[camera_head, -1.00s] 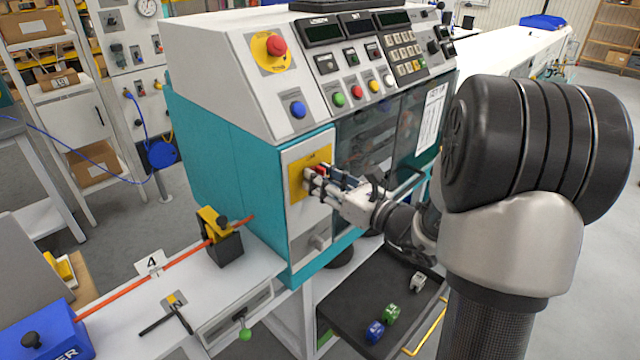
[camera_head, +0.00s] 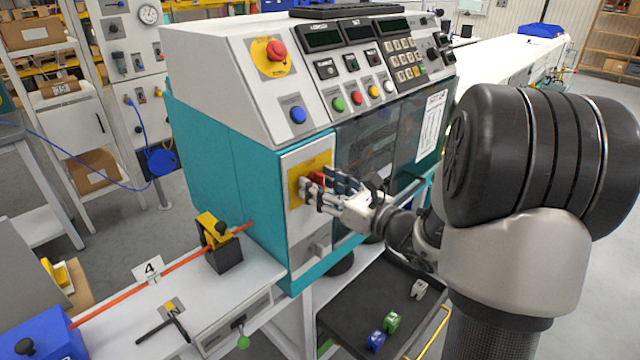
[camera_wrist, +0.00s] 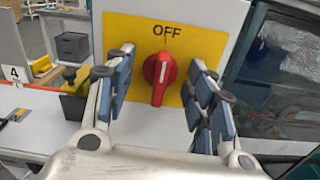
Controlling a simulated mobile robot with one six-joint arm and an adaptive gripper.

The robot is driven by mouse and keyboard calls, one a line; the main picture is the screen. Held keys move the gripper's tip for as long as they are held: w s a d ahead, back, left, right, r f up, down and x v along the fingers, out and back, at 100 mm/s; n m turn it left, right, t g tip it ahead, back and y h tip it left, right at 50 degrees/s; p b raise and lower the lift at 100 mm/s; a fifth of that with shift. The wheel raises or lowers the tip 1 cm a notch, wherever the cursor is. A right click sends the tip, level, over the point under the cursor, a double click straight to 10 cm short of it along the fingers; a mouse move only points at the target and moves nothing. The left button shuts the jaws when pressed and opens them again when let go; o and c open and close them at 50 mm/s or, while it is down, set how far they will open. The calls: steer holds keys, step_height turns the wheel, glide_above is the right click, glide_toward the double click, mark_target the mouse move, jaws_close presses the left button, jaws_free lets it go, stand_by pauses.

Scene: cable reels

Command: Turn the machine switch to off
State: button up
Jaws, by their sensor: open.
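The machine switch is a red rotary knob (camera_wrist: 160,72) on a yellow plate (camera_wrist: 117,28) marked OFF above it. In the wrist view its grip bar stands nearly upright, its upper end below the word OFF. In the head view the knob (camera_head: 318,178) is partly hidden by my fingers on the machine's front panel. My gripper (camera_wrist: 162,82) is open, with one finger on each side of the knob. Gaps show between the knob and both fingers. My gripper (camera_head: 325,188) also shows in the head view, in front of the yellow plate.
A red emergency button (camera_head: 275,50) and a blue button (camera_head: 298,115) sit on the sloped console above. A dark tray (camera_head: 350,312) with small coloured blocks lies below. An orange cable (camera_head: 185,258) runs through a yellow-black clamp (camera_head: 222,245) at the left.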

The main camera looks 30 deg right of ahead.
steer(key=v, duration=0.8)
stand_by(0.4)
stand_by(0.4)
